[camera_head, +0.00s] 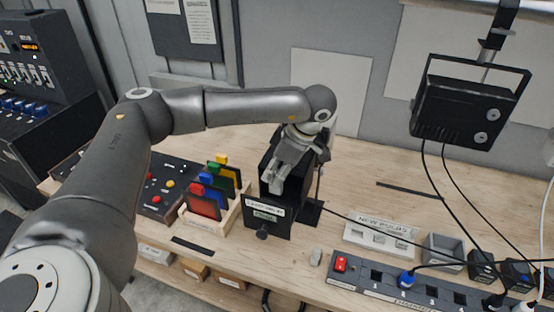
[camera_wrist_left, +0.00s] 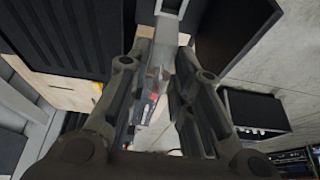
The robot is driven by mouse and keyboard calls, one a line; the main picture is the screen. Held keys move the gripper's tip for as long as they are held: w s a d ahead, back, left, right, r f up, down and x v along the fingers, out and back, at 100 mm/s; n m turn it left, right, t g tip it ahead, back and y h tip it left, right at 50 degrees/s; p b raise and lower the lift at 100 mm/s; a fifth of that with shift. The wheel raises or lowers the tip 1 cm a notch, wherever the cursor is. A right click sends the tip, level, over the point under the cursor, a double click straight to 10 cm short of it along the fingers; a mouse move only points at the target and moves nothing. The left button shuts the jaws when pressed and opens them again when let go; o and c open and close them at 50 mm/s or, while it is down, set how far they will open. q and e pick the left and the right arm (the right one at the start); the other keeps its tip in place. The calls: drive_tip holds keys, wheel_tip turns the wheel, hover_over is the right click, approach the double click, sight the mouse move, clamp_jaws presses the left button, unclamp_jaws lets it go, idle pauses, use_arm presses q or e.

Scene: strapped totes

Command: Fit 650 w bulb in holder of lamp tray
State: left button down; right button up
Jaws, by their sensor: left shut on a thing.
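My left gripper (camera_head: 281,180) reaches down over the open black lamp housing (camera_head: 270,165), just behind the lamp tray (camera_head: 266,219), whose front carries a white label and a round knob. The gripper is shut on a small pale piece, which I take to be the bulb; the fingers hide most of it. In the left wrist view the fingers (camera_wrist_left: 160,78) close together around it, close to a light grey bracket (camera_wrist_left: 171,7) at the top. The bulb holder itself cannot be made out. The right gripper is not in view.
A tray labelled new bulbs (camera_head: 380,235) stands to the right, beside a grey bin (camera_head: 443,252). A power strip (camera_head: 390,287) runs along the front edge. Coloured filters in a wooden rack (camera_head: 215,190) stand close on the left.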

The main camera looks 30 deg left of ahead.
sight(274, 190)
use_arm(q)
drive_tip(key=shift+s+f, duration=0.15)
drive_tip(key=shift+f, duration=0.2)
drive_tip(key=shift+s+f, duration=0.1)
drive_tip(key=shift+s, duration=0.15)
drive_tip(key=shift+s+f+b, duration=0.2)
drive_tip(key=shift+f+b, duration=0.25)
drive_tip(key=shift+f, duration=0.15)
drive_tip(key=shift+w+f+b, duration=0.15)
drive_tip(key=shift+f+b, duration=0.7)
drive_tip(key=shift+f, duration=0.8)
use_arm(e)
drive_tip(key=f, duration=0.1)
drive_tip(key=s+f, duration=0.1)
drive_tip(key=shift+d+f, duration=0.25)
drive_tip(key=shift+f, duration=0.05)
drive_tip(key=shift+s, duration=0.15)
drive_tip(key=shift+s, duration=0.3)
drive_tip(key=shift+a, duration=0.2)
